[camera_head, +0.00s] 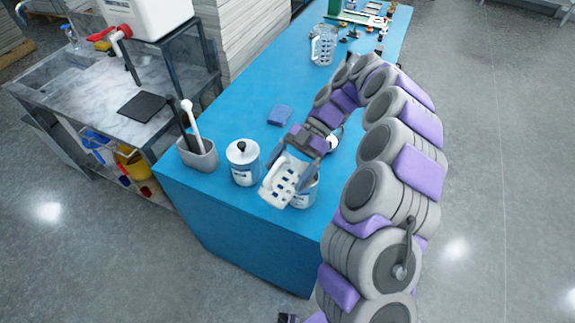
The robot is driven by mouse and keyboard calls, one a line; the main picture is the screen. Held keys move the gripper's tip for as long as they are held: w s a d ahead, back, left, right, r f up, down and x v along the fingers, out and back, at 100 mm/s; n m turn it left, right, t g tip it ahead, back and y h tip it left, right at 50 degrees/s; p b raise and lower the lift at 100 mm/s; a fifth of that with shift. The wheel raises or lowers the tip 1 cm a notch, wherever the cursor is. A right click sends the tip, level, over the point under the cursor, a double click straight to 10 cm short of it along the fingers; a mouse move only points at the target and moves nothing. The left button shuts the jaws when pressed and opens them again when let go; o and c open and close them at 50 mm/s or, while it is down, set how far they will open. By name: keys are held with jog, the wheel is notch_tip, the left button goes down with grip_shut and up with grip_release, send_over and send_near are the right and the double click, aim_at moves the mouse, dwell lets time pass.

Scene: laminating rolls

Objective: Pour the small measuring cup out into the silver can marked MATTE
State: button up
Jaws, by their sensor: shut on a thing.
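The small measuring cup (282,184) is pale with dark blue markings. My gripper (297,160) is shut on it near the front end of the blue bench. The cup is tilted and overlaps a silver can (304,196) in the picture, hiding much of it. I cannot tell whether the cup's rim is over the can's opening, or whether anything is flowing. A second silver can (243,170) with a black knob on top stands to the left. Both cans have pale labels too small to read, so I cannot tell which says MATTE.
A grey holder (198,155) with upright tools stands at the bench's left corner. A blue block (280,115) lies behind the cans. A larger measuring jug (323,45) stands farther back. The blue bench (240,105) is clear left of the block. A white container (150,15) stands left.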

jog(key=shift+w+g+y+p, duration=0.1)
jog(key=shift+g+y+p, duration=0.2)
jog(key=shift+p, duration=1.2)
jog(key=shift+w+d+r+p, duration=0.1)
jog(key=shift+r+p, duration=0.05)
jog(key=shift+p, duration=0.75)
dwell(0.7)
jog(key=shift+w+d+r+g+y+p, duration=0.2)
jog(key=shift+g+y+p, duration=0.25)
jog(key=shift+p, duration=3)
jog(key=shift+r+g+p, duration=0.1)
jog(key=shift+g+p, duration=0.25)
jog(key=shift+p, duration=1.5)
jog(key=shift+b, duration=0.75)
